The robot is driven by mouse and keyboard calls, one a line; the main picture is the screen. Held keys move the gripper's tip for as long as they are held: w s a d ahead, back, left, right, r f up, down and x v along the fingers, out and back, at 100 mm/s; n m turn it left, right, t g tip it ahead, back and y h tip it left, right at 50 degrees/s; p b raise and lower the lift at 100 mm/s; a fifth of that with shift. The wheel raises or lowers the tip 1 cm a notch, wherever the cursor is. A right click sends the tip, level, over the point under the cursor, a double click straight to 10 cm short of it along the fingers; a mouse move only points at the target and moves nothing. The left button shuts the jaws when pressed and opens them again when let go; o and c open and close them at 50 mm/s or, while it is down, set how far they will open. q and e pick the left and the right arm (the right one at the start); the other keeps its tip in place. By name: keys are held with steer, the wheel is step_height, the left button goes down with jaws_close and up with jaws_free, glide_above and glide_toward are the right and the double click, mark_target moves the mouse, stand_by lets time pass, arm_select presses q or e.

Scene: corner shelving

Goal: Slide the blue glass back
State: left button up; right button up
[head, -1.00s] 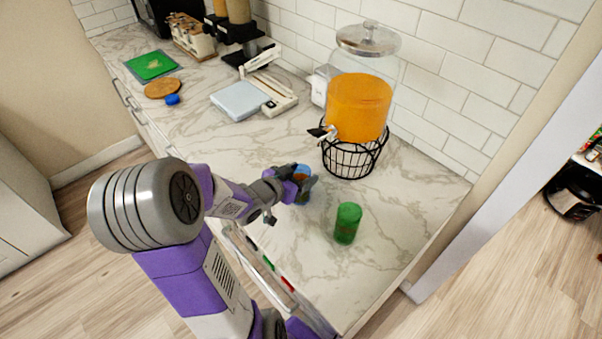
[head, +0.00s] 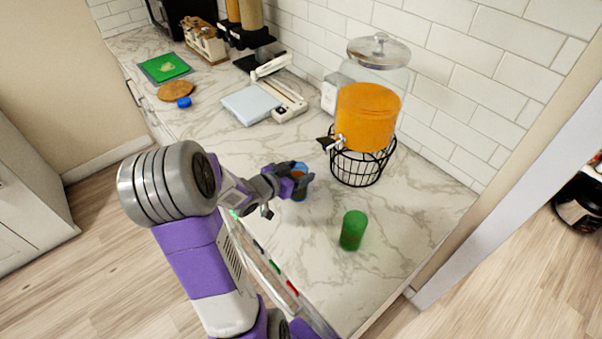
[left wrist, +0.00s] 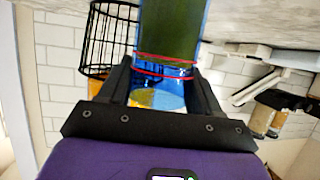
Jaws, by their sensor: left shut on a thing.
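The blue glass (head: 301,168) is at the middle of the marble counter, left of the drink dispenser, mostly hidden by my left gripper (head: 295,184). The gripper is shut around the glass from the front left. In the left wrist view the blue glass (left wrist: 170,35) is between the two fingers (left wrist: 163,90), with red bands around it and a dark greenish-brown look inside. Whether its base touches the counter is hard to tell. My right gripper is not in view.
A green glass (head: 353,230) stands nearer the counter's front right. The dispenser of orange drink (head: 366,115) stands on a black wire stand (head: 362,168) by the tiled wall. Counter behind the blue glass is clear.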

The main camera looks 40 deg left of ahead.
arm_select(q)
steer(key=w+a+p, duration=0.1)
steer(key=a+p, duration=0.5)
steer(key=a, duration=0.8)
steer(key=shift+p, duration=0.35)
stand_by(1.2)
steer(key=shift+w, duration=0.1)
steer(key=shift+p, duration=0.3)
stand_by(0.5)
steer(key=o, duration=1.4)
steer(key=v, duration=0.7)
steer(key=shift+s, duration=0.35)
steer(key=shift+r, duration=0.1)
